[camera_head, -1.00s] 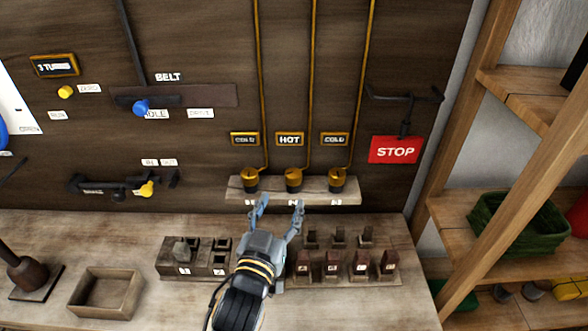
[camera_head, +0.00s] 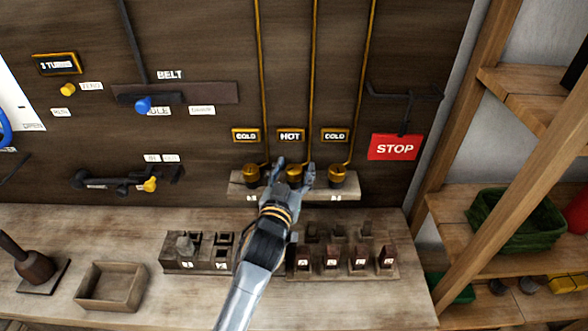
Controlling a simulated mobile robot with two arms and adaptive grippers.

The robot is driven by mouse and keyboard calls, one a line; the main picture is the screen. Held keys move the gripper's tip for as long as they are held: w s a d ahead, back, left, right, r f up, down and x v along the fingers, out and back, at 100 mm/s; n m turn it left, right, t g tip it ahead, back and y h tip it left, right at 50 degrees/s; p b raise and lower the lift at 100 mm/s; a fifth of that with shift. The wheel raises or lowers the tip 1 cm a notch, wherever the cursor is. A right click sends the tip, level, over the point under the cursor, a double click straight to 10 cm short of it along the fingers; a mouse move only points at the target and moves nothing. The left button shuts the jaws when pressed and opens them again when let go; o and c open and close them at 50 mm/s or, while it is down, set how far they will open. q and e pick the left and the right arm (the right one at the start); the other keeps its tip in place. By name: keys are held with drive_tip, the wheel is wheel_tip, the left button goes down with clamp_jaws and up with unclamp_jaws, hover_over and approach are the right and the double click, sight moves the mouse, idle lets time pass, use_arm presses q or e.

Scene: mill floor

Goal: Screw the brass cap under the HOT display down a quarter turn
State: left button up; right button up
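The HOT display (camera_head: 291,135) is the middle one of three displays on the dark wooden panel. Below it the brass cap (camera_head: 294,172) sits on a small wooden shelf (camera_head: 345,190), at the end of a brass pipe. My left gripper (camera_head: 294,175) reaches up from below, with its fingers apart on either side of this middle cap. I cannot tell whether the fingers touch it. The brass caps under the left COLD display (camera_head: 250,174) and the right COLD display (camera_head: 337,174) stand beside it. My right gripper is not in view.
A red STOP sign (camera_head: 395,147) hangs to the right. Below the shelf, a rack of labelled blocks (camera_head: 342,270) and a smaller block holder (camera_head: 197,253) stand on the bench. An empty wooden tray (camera_head: 112,287) is at left. Shelving (camera_head: 500,190) stands at right.

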use_arm(q)
drive_tip(key=c, duration=1)
drive_tip(key=shift+r+m+h+p, duration=0.2)
drive_tip(key=shift+m+h+p, duration=0.35)
drive_tip(key=shift+p, duration=0.4)
drive_tip(key=shift+c, duration=0.2)
drive_tip(key=m+g+h+p, duration=0.1)
drive_tip(key=h+p, duration=0.1)
drive_tip(key=shift+a+m+g+h, duration=0.15)
drive_tip(key=shift+m+g+h, duration=0.15)
drive_tip(key=shift+m+h, duration=0.05)
drive_tip(key=shift+w+f+m+g+h+p, duration=0.15)
drive_tip(key=shift+m+g+h+p, duration=0.15)
drive_tip(key=shift+m+g+h, duration=1)
drive_tip(key=shift+m+h, duration=0.1)
drive_tip(key=shift+h, duration=0.5)
drive_tip(key=shift+f, duration=0.1)
drive_tip(key=shift+h, duration=0.3)
